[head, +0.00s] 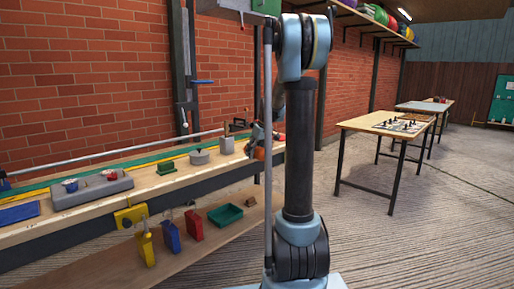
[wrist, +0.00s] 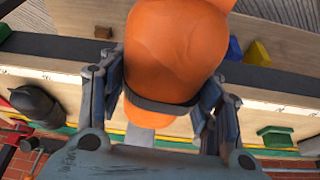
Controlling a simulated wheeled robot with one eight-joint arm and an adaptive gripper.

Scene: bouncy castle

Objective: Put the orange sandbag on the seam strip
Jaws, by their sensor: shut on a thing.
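The orange sandbag (wrist: 172,48) fills the upper middle of the wrist view, a rounded bag with a dark strap around it. My gripper (wrist: 160,80) has its fingers on both sides of the bag and is shut on it. In the head view the gripper (head: 254,140) is over the right part of the workbench, partly behind my arm, with a small orange patch of the bag (head: 259,153) showing. Long green and yellow bands (head: 150,163) run along the back of the bench. I cannot tell which surface is the seam strip.
The bench (head: 135,196) carries a grey block with knobs (head: 92,189), a green piece (head: 166,168), a round grey weight (head: 199,157) and a grey cylinder (head: 227,145). A lower shelf holds a green tray (head: 225,215). A table (head: 372,122) with a game board stands right.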

